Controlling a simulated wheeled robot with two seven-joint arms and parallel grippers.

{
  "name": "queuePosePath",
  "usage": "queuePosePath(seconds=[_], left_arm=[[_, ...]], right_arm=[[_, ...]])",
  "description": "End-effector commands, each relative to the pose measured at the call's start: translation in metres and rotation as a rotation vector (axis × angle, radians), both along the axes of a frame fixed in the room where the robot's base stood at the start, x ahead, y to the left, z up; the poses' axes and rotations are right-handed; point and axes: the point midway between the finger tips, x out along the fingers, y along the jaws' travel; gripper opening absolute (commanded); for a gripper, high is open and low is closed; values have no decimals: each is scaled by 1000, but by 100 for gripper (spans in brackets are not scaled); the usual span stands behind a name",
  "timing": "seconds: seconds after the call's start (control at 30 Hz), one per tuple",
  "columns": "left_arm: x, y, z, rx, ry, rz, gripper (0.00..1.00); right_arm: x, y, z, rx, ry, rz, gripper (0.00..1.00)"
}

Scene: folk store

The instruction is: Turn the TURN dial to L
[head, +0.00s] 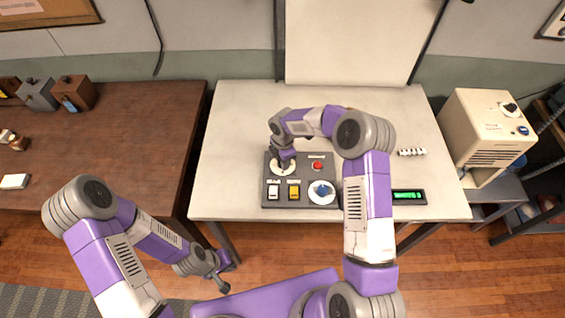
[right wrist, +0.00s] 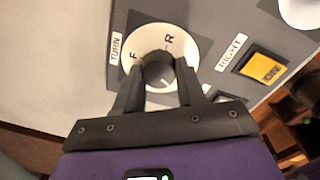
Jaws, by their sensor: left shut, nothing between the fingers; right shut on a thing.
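The TURN dial (head: 283,168) is a white disc at the far left corner of the grey control panel (head: 328,168). In the right wrist view the dial (right wrist: 183,43) shows the letters F and R beside its dark round knob (right wrist: 158,67). My right gripper (head: 284,160) is shut on this knob, and its fingers (right wrist: 158,80) sit on either side of it. The fingers hide part of the dial face, and I cannot tell which letter the knob points to. My left gripper (head: 224,274) is shut and empty, low in front of the table.
A green-lit display (head: 409,197) lies right on the white table (head: 230,150). A brown table (head: 130,150) stands left.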

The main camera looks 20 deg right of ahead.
Motion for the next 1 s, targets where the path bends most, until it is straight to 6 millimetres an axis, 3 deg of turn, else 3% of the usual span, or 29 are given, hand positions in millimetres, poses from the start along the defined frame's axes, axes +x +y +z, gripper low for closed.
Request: queuePosePath(seconds=[0.4, 1.0], left_arm=[[0, 0, -27, 0, 0, 0, 0], [0, 0, -47, 0, 0, 0, 0]], right_arm=[[2, 1, -1, 0, -3, -396, 9], [3, 2, 0, 0, -2, -916, 9]])
